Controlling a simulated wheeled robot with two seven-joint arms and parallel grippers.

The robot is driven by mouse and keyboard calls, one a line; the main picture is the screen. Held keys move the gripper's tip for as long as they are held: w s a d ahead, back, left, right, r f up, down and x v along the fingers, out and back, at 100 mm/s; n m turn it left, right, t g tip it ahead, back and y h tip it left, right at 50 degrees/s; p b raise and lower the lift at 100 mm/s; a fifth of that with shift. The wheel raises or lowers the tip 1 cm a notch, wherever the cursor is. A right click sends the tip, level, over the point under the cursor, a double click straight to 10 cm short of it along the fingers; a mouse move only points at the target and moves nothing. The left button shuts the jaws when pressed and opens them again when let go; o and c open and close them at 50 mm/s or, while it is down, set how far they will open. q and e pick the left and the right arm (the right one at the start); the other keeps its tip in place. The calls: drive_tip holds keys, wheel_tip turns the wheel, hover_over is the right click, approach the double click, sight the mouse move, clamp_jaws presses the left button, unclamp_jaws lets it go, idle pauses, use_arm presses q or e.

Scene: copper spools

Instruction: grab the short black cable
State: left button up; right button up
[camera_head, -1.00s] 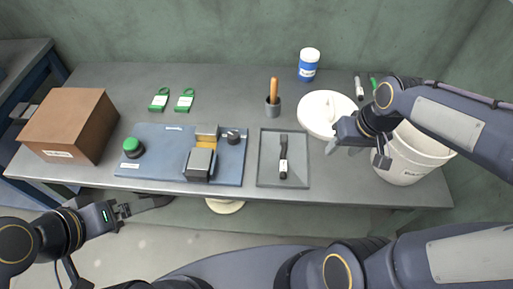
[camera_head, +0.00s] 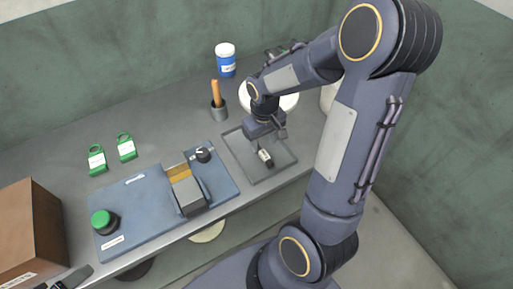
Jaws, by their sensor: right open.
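The short black cable (camera_head: 265,157) shows as a dark piece with a white label, lying in the shallow grey tray (camera_head: 252,170). My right gripper (camera_head: 272,140) is open and points down over the tray, right at the cable's upper end. It hides the rest of the cable, and I cannot tell whether the fingers touch it. A dark part of what seems to be my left gripper (camera_head: 75,278) shows at the bottom left edge, too cut off to read its fingers.
Left of the tray is a blue board (camera_head: 142,205) with a green button (camera_head: 102,220) and a grey block (camera_head: 188,196). Behind stand a cup with a wooden handle (camera_head: 216,95) and a blue jar (camera_head: 226,62). A white lid (camera_head: 288,102) is partly hidden behind my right arm.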

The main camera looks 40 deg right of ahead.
sight(263, 152)
wheel_tip(263, 152, down, 4)
drive_tip(key=shift+s+a+f, duration=0.1)
clamp_jaws()
idle(0.4)
